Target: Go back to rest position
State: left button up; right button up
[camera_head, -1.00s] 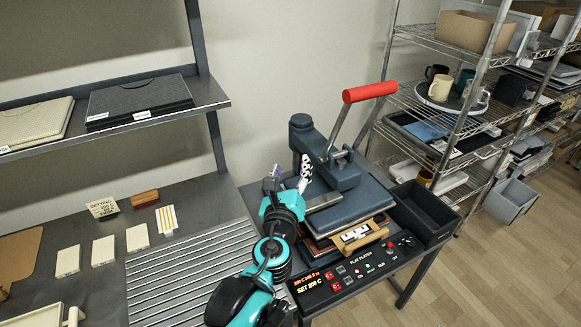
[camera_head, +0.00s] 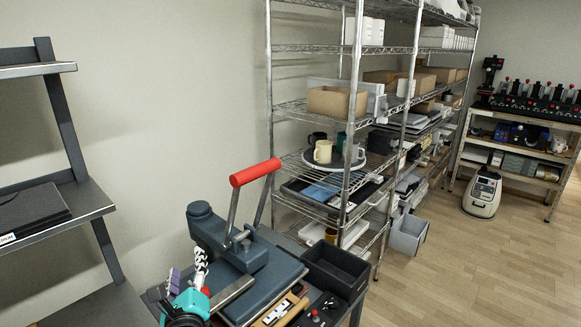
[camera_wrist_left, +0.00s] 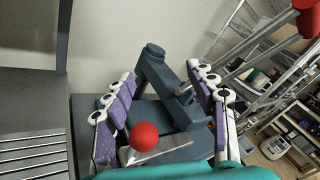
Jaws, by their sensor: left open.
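My left gripper (camera_head: 187,283) is at the lower left of the head view, beside the near left side of the flat press (camera_head: 258,272). It is open, and no object shows between its purple-padded fingers in the left wrist view (camera_wrist_left: 165,110). The press has a dark blue-grey body and a lever with a red handle (camera_head: 255,172), which stands raised. In the left wrist view the press arm (camera_wrist_left: 160,75) shows beyond and between the fingers, with a red ball (camera_wrist_left: 143,136) low in front. My right gripper is not in view.
An empty dark bin (camera_head: 336,268) sits right of the press. A wire rack (camera_head: 300,105) with mugs and boxes stands behind it. A wall shelf (camera_head: 85,203) is at the left. A bench with machines (camera_head: 515,140) is far right; open wooden floor (camera_head: 470,270) lies before it.

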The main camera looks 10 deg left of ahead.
pick_arm(q)
jog(key=s+f+n+g+h, duration=0.2)
jog(key=s+f+n+g, duration=0.45)
jog(key=f+n, duration=0.7)
jog(key=s+d+f+n+g+h, duration=0.2)
jog(key=s+d+n, duration=0.4)
jog(key=d+n, duration=0.4)
jog(key=f+h, duration=0.1)
jog(key=h, duration=0.1)
jog(key=shift+s+d+f+g+h, duration=0.15)
jog(key=shift+s+g+h, duration=0.2)
jog(key=shift+s+h, duration=0.05)
